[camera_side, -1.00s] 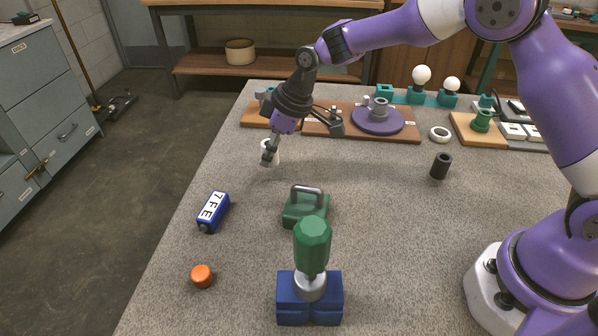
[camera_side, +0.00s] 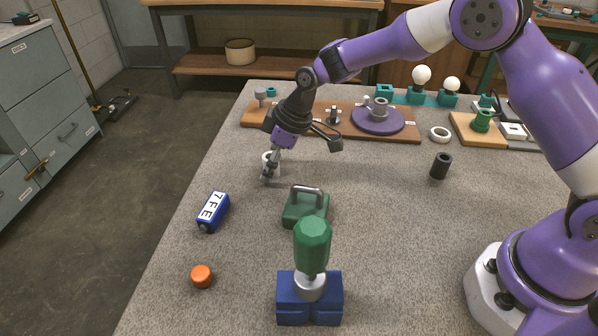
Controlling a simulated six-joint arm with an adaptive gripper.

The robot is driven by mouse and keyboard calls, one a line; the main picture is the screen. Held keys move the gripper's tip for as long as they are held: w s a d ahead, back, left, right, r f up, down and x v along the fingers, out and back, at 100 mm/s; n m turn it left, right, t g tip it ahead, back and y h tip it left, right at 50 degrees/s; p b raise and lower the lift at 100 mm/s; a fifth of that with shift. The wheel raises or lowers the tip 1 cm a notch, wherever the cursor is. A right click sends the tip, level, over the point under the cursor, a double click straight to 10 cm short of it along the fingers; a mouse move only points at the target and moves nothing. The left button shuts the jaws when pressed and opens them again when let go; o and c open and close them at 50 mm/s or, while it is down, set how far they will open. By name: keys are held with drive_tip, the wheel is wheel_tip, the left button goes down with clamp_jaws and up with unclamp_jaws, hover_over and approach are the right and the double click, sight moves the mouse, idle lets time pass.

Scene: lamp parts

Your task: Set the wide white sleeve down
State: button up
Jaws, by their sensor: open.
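The wide white sleeve (camera_side: 277,168) is at the left part of the grey table, behind one finger of my gripper, which hides much of it. It looks upright on the table top, though its lower edge is partly covered. My gripper (camera_side: 301,159) is open, its fingers spread wide. The left finger is in front of the sleeve in the picture; the right finger is well off to its right. I cannot tell whether the left finger touches the sleeve.
Nearby stand a green block with a handle (camera_side: 305,207) and a blue battery-like block (camera_side: 213,212). An orange cap (camera_side: 202,276), a green-handled tool in a blue base (camera_side: 310,300) and a black tube (camera_side: 440,166) stand apart. A brown board (camera_side: 350,129) lies behind. The table between is clear.

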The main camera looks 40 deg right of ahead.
drive_tip(key=s+d+r+m, duration=0.1)
drive_tip(key=s+d+r, duration=0.15)
drive_tip(key=r, duration=0.45)
drive_tip(key=s+d+r, duration=0.2)
drive_tip(key=s+r, duration=0.2)
drive_tip(key=r, duration=0.4)
drive_tip(key=s+d+m+t+h, duration=0.1)
drive_tip(key=s+d+m, duration=0.3)
drive_tip(key=s, duration=0.4)
drive_tip(key=s+d+r+m+t+h, duration=0.1)
drive_tip(key=s+d+m+h, duration=0.1)
drive_tip(key=s, duration=0.7)
drive_tip(key=shift+s+d+r+m, duration=0.2)
drive_tip(key=shift+d+r+m, duration=0.05)
drive_tip(key=shift+d+m, duration=0.7)
